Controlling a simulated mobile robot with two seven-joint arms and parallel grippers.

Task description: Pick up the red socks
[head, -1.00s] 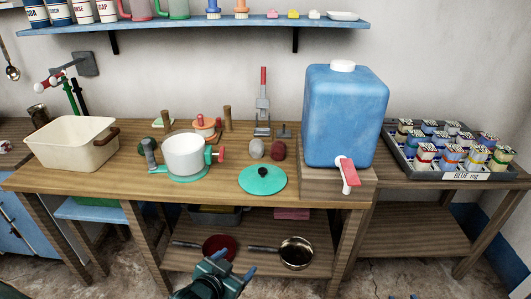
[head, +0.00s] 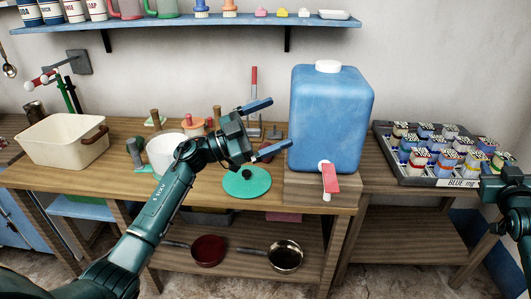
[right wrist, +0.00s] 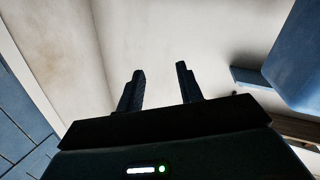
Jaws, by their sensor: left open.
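The red socks, a small dark red bundle (head: 266,143), lie on the wooden worktop between the pan lid and the blue tank. They are mostly hidden behind the lower finger of my left gripper (head: 280,122). This gripper is open and empty, its fingers pointing right toward the tank. It appears in front of the socks; I cannot tell how far above them it is. My right gripper is open and empty in the right wrist view (right wrist: 160,82), facing a pale wall. In the head view only part of my right arm shows at the right edge.
The blue tank (head: 333,115) with a red tap stands close right of the left gripper. A green lid (head: 246,183) lies at the front edge. A white pot (head: 163,153), a cream basin (head: 63,140) and a grey tray (head: 440,178) of jars stand around. A shelf (head: 180,24) runs above.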

